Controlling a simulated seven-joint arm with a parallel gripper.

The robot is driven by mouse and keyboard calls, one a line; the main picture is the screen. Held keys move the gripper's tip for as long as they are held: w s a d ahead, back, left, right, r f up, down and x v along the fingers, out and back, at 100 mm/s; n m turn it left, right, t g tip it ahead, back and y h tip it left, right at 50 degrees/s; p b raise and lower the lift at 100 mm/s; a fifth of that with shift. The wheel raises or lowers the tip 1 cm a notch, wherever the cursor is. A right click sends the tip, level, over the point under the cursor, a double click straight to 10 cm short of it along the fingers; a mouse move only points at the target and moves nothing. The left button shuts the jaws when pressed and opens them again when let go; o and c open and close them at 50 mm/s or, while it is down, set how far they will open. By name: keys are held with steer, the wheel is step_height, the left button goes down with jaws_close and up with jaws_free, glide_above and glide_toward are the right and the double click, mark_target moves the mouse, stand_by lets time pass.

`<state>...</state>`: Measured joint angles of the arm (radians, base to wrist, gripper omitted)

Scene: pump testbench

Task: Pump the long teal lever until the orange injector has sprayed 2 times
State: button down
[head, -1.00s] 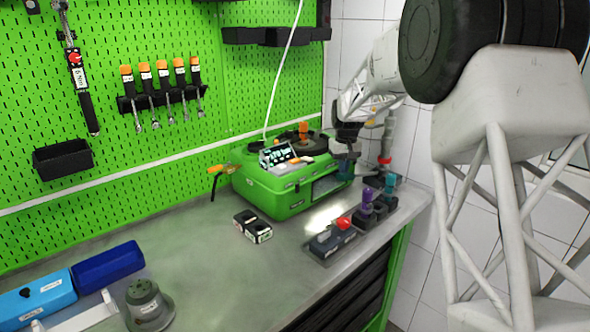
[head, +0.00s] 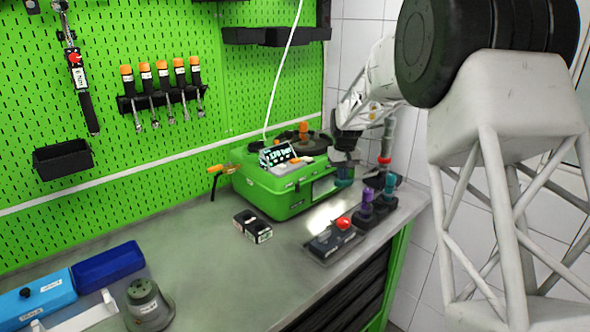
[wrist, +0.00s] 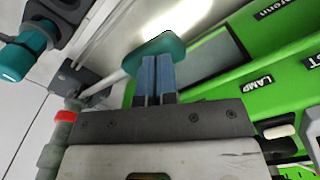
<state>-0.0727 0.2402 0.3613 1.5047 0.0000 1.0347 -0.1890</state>
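The long teal lever's grip (wrist: 170,46) lies across and just beyond my fingertips in the wrist view, and its grey rod runs off to the left. My gripper (wrist: 156,62) is shut, its two blue fingers side by side with their tips at the grip. They look pressed against it rather than around it. In the head view my gripper (head: 345,172) is low beside the right end of the green tester (head: 270,190), and the lever there is mostly hidden. The orange injector (head: 303,130) stands on top of the tester. I see no spray.
The tester's display (head: 277,155) is lit, with a reading that looks like 170 bar. Purple (head: 368,196) and teal (head: 390,183) injectors and a red-topped block (head: 335,238) stand near the bench's right edge. A small black two-hole holder (head: 253,226) sits in front of the tester.

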mark_target(341, 184)
steer(key=shift+s+a+f, duration=0.1)
steer(key=shift+f, duration=1.05)
steer(key=shift+s+a+f, duration=0.1)
steer(key=shift+f, duration=1)
steer(key=shift+r, duration=0.15)
steer(key=shift+w+d+r, duration=0.1)
steer(key=shift+r, duration=1.05)
steer(key=shift+w+d+r, duration=0.1)
steer(key=shift+w+r, duration=0.05)
steer(key=shift+r, duration=0.95)
steer(key=shift+w+d+r, duration=0.1)
steer(key=shift+r, duration=1.25)
step_height(341, 184, up, 6)
steer(key=shift+f, duration=0.1)
